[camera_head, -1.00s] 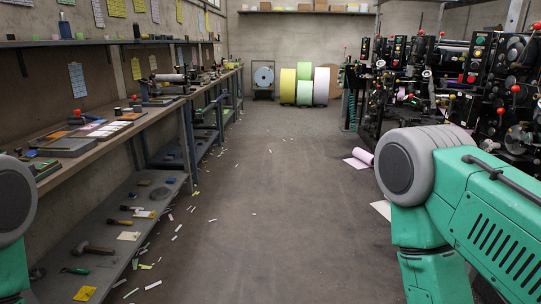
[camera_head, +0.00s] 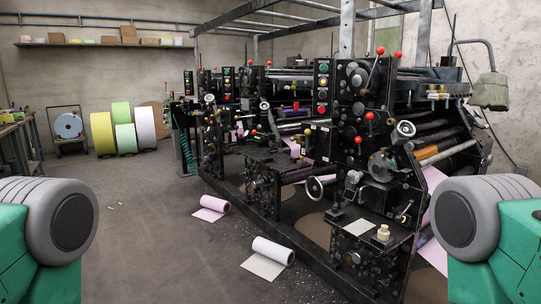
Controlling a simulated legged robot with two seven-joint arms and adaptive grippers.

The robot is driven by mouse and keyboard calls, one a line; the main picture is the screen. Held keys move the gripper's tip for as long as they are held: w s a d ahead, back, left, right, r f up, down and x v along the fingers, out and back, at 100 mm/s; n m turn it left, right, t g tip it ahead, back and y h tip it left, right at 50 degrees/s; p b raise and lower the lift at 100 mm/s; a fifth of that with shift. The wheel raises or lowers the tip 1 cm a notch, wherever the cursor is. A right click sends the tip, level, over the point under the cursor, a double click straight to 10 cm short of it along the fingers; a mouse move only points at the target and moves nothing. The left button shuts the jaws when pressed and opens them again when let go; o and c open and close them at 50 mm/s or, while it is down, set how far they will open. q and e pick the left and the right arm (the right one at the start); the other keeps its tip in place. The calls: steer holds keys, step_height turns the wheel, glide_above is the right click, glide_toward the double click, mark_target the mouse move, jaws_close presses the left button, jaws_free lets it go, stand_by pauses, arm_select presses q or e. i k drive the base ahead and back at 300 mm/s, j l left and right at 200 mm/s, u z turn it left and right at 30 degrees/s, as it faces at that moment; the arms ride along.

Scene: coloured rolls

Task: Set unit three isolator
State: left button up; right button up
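A long black printing press (camera_head: 285,140) with several similar units fills the middle and right of the view. Its units carry dark panels, red-knobbed levers, handwheels and rollers. A control box with coloured round buttons (camera_head: 322,87) is on the nearest upright, and a similar button panel (camera_head: 228,82) is on a farther unit. I cannot tell which unit is number three or which control is the isolator. Only green and grey parts of my two arms show at the lower left and lower right. Neither gripper is in view.
A pink paper roll (camera_head: 214,207) and a white paper roll (camera_head: 272,250) lie partly unrolled on the floor before the press. Yellow (camera_head: 102,134), green and white large rolls stand at the back wall. A workbench (camera_head: 15,125) is at far left. The left floor is mostly clear.

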mark_target(309, 149)
steer(key=i+j+z, duration=0.5)
steer(key=i+j, duration=0.75)
